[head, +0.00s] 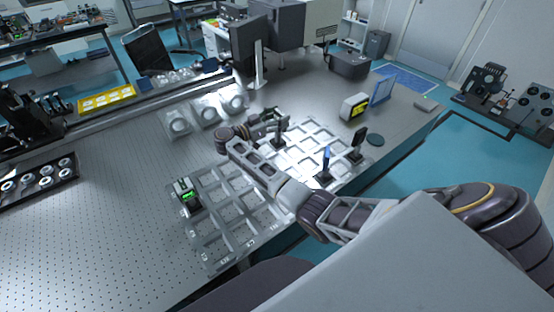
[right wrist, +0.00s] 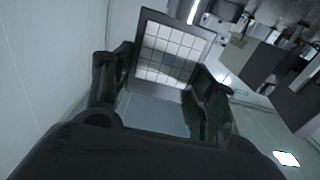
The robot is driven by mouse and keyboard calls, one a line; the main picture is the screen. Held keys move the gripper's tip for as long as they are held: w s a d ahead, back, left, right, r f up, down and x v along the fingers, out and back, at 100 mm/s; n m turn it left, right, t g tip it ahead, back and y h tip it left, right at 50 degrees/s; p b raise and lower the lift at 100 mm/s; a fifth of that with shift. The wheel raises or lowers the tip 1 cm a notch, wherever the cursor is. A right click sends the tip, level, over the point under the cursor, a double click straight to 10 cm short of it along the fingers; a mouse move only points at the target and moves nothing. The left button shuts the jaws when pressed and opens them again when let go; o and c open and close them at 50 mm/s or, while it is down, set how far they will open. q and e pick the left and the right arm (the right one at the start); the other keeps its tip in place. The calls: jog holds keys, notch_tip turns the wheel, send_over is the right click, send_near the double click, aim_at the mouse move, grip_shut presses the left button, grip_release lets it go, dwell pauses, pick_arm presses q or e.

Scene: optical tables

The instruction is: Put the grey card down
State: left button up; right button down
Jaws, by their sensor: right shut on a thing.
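In the right wrist view, my right gripper (right wrist: 162,85) is shut on the grey card (right wrist: 172,48), a square plate with a dark frame and a pale grid face. The fingers lie on its two sides. In the head view, my right gripper (head: 270,120) is over the far part of a pale tray with square compartments (head: 208,248). A small dark upright piece on a base (head: 280,134) shows at its fingertips and appears to be the held card, seen nearly edge-on. Whether its base touches the tray cannot be told. My left gripper is not in view.
A blue upright piece (head: 326,163) and a dark upright piece (head: 357,146) stand right of my forearm. A device with a green display (head: 187,195) is at the tray's left. A yellow-faced box (head: 354,106) stands at the right.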

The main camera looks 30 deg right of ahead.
send_over(275, 138)
jog(key=d, duration=0.1)
jog(key=shift+d+f, duration=0.1)
jog(key=shift+f, duration=2.9)
jog(key=shift+f+b, duration=0.3)
jog(key=shift+f, duration=1.6)
jog(key=c, duration=0.9)
grip_release()
jog(key=shift+f, duration=0.2)
jog(key=o, duration=0.4)
jog(key=shift+s+r, duration=0.1)
jog(key=a+b, duration=0.1)
jog(key=a, duration=0.6)
jog(key=shift+s+a+b, duration=0.3)
